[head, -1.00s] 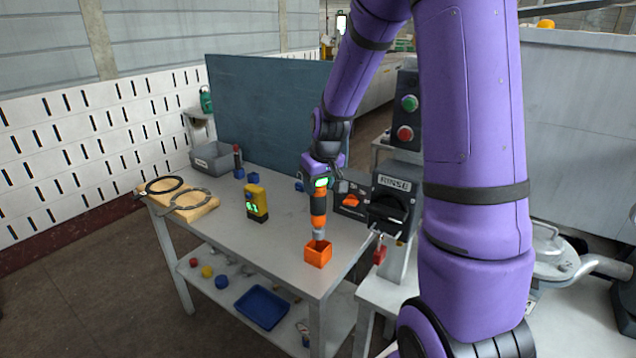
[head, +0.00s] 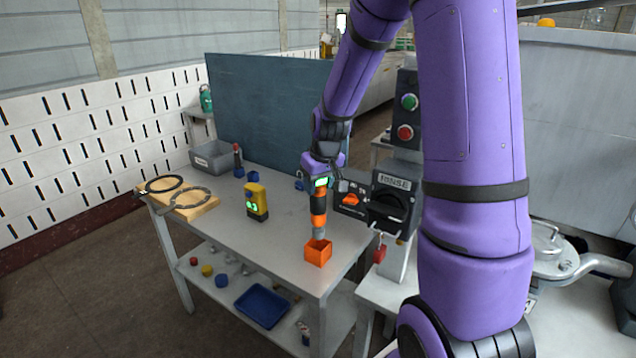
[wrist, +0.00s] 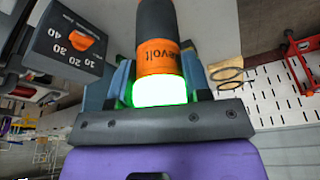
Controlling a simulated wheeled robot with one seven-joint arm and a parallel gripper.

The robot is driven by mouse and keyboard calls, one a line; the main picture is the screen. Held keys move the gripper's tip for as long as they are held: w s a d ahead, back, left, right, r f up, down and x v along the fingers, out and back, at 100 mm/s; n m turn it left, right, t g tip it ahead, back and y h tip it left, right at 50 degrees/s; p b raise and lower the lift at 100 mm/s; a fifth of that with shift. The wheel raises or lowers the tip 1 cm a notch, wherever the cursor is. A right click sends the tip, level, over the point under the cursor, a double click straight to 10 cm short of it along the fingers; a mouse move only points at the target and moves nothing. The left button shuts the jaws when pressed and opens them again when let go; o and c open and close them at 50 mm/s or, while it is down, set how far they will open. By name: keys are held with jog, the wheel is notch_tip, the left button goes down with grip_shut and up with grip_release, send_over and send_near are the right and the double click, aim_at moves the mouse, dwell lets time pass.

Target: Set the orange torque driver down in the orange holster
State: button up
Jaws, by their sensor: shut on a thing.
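The orange torque driver (head: 318,204) hangs upright, nose down, with a black grip band and a lit green ring near its top. My gripper (head: 321,180) is shut on it. In the wrist view the driver (wrist: 157,55) sits between the two jaws (wrist: 158,88), its green ring glowing beside them. The orange holster (head: 318,256) is a small open square box near the front right edge of the table. The driver's tip is at the holster's rear rim in the head view; I cannot tell whether it is inside or just above. The wrist view does not show the holster.
A yellow device with a green display (head: 256,202) stands mid-table. A grey box (head: 352,198) with an orange knob and the RINSE switch panel (head: 391,200) stand close right of the driver. A grey bin (head: 212,158) and a wooden board with rings (head: 180,200) lie left.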

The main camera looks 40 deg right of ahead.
aim_at(318, 209)
jog(key=shift+f, duration=2.75)
jog(key=shift+f, duration=1.4)
jog(key=o, duration=1.2)
